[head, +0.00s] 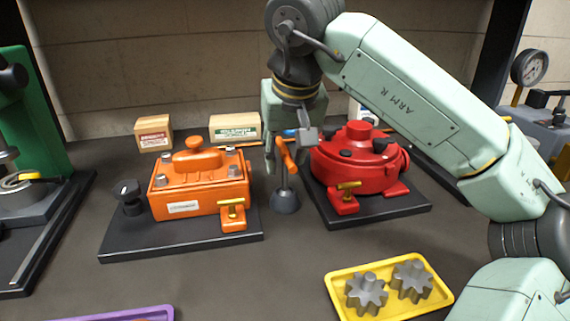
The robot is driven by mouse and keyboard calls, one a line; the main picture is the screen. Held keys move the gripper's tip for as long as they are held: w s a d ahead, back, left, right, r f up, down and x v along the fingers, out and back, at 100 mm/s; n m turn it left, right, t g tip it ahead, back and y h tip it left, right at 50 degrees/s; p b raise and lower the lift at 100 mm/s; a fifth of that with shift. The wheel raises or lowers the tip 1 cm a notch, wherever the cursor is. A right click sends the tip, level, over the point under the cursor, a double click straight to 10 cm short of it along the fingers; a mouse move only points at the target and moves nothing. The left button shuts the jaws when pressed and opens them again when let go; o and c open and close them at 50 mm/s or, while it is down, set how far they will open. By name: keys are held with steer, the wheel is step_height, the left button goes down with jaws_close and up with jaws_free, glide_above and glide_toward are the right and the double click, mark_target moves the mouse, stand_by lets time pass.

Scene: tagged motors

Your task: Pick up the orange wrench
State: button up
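The orange wrench (287,157) appears as a short, tilted orange bar at the top of a small stand with a grey cone base (286,202), between the orange motor and the red motor. My gripper (289,153) points down over it. One finger is to the left of the orange bar and the other is to its upper right. The fingers look apart, with the bar seen between them; I see no clear contact. The wrench's upper end is partly hidden by the gripper.
The orange motor (195,184) and the red motor (359,166) sit on black plates either side. A blue piece (291,133) shows behind my gripper. A yellow tray (437,301) with grey gears is in front right, a purple tray (150,313) front left. Boxes (235,128) stand behind.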

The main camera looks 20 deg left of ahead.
mark_target(283, 165)
steer(key=shift+x, duration=1.95)
steer(key=shift+w+a, duration=0.1)
steer(key=shift+r, duration=0.1)
steer(key=shift+c, duration=0.5)
jaws_close()
